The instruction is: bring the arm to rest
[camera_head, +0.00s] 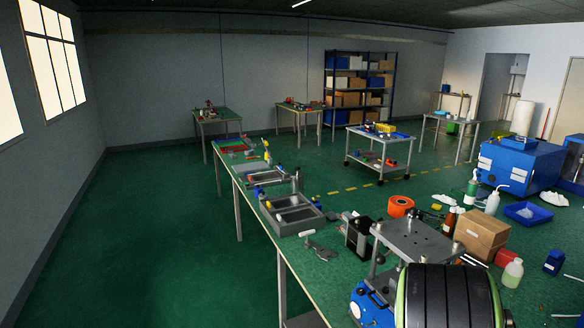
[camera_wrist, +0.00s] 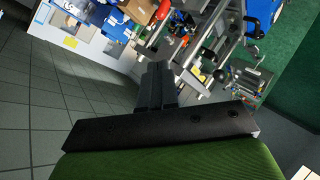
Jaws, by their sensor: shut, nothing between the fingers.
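My gripper (camera_wrist: 157,80) shows in the wrist view, with its two dark fingers together and nothing between them. The fingers point away from the camera toward a blurred, tilted view of a bench with metal frames and blue and red items. They appear to be in free air, touching nothing that I can see. The fingers cannot be made out in the head view. A press with a flat metal top plate (camera_head: 418,240) and a blue base (camera_head: 372,306) stands at the near end of the green bench in the head view.
Grey trays (camera_head: 293,215), an orange roll (camera_head: 400,206), a cardboard box (camera_head: 481,232) and bottles (camera_head: 492,202) stand on the bench. A blue machine (camera_head: 520,163) is at the right. A wheeled cart (camera_head: 379,147) stands farther back. The green floor at left is clear.

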